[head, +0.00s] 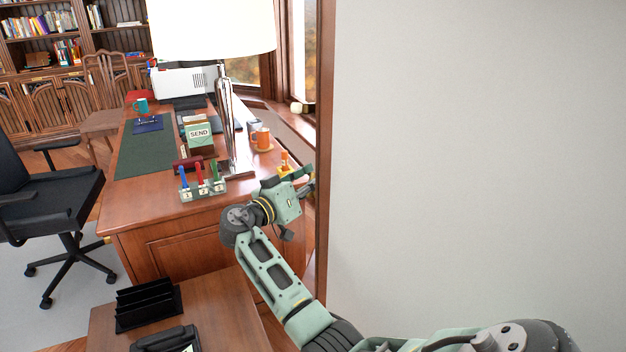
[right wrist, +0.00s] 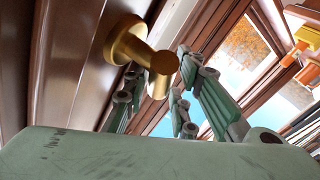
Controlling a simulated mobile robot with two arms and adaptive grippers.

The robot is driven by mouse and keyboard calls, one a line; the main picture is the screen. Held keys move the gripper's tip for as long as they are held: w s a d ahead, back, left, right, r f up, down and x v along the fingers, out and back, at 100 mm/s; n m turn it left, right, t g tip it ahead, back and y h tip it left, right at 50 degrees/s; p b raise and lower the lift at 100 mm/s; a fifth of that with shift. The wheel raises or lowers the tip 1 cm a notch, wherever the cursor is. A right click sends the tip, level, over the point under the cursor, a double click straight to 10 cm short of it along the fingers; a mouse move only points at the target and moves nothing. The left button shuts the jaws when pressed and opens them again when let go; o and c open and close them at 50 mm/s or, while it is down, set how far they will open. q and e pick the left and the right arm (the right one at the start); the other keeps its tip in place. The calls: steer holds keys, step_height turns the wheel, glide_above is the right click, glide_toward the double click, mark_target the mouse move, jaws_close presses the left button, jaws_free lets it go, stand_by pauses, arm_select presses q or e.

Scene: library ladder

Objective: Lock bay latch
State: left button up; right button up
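A brass latch with a round base and a short knob (right wrist: 145,55) is fixed to a dark brown wooden frame in the right wrist view. My right gripper (right wrist: 160,100) is open, with its green fingers spread to either side of the knob. The knob shows between the fingers, and I cannot tell whether they touch it. In the head view my right gripper (head: 308,182) is at the wooden window edge beside the desk's right side. The latch cannot be made out there. My left gripper is not in view.
The wooden desk (head: 180,212) holds a white-shaded lamp (head: 215,28), an orange mug (head: 262,138), a marker holder (head: 203,190) and a SEND box (head: 200,138). A blank pale wall (head: 470,150) fills the right side. A black office chair (head: 50,205) stands at left.

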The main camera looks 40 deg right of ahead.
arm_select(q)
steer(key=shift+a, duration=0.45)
arm_select(e)
jaws_close()
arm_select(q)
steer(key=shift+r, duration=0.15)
arm_select(e)
steer(key=y+p, duration=0.2)
steer(key=n+y+p, duration=0.1)
steer(key=shift+w+d+f, duration=0.1)
steer(key=shift+w+d, duration=0.1)
steer(key=shift+d, duration=0.05)
steer(key=y+p, duration=0.1)
steer(key=p, duration=0.1)
steer(key=f+n+g+y+p, duration=0.1)
steer(key=shift+w+d+y+p, duration=0.1)
steer(key=shift+d+y+p, duration=0.05)
steer(key=shift+y+p, duration=0.25)
arm_select(q)
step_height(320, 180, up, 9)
steer(key=p, duration=0.2)
arm_select(e)
steer(key=shift+f+n+g+y, duration=0.4)
steer(key=shift+f+g+y, duration=0.15)
steer(key=shift+y, duration=0.55)
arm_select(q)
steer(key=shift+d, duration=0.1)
arm_select(e)
jaws_free()
